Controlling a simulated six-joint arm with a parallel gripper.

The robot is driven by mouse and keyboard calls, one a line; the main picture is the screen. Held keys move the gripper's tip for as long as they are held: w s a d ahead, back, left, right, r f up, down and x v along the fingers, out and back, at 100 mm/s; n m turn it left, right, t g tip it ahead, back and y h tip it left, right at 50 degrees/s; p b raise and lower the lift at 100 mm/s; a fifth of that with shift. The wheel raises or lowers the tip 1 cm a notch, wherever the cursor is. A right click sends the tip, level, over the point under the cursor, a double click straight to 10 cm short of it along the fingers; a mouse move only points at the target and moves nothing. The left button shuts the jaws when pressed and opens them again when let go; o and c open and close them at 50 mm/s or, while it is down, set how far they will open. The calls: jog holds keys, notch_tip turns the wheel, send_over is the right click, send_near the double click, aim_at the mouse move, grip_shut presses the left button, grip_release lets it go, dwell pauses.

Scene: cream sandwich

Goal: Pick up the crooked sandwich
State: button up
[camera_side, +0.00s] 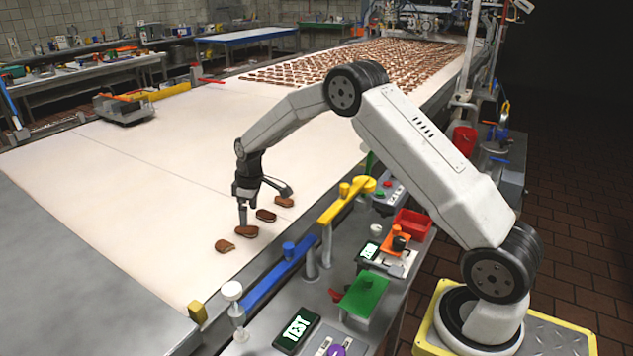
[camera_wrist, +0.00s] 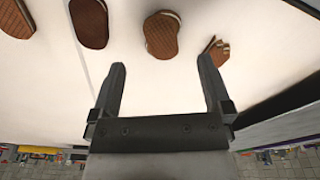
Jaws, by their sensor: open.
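The crooked sandwich (camera_wrist: 162,36) is a brown biscuit sandwich whose layers look offset, with a pale edge at its top. It lies just beyond the gap between my fingertips in the wrist view. In the side view it appears to be the sandwich (camera_side: 246,233) below my near finger; whether they touch is unclear. My gripper (camera_wrist: 161,65) is open with nothing between its fingers. In the side view my gripper (camera_side: 266,206) hangs low over the row of sandwiches, its fingers spread.
A broken sandwich (camera_side: 224,246) with a jagged edge lies at the near end of the row. Two more sandwiches lie beyond, one brown sandwich (camera_side: 265,215) and another (camera_side: 284,202). The white belt (camera_side: 120,200) is clear to the left. A blue-and-yellow rail (camera_side: 275,277) lines its right edge.

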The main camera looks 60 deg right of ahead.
aim_at(247, 229)
jog(key=shift+w+a+f, duration=0.15)
jog(key=shift+w+f, duration=0.05)
jog(key=shift+f, duration=1)
jog(key=shift+w+a+f, duration=0.1)
jog(key=shift+w+f, duration=0.1)
jog(key=shift+f, duration=1)
jog(key=c, duration=1.3)
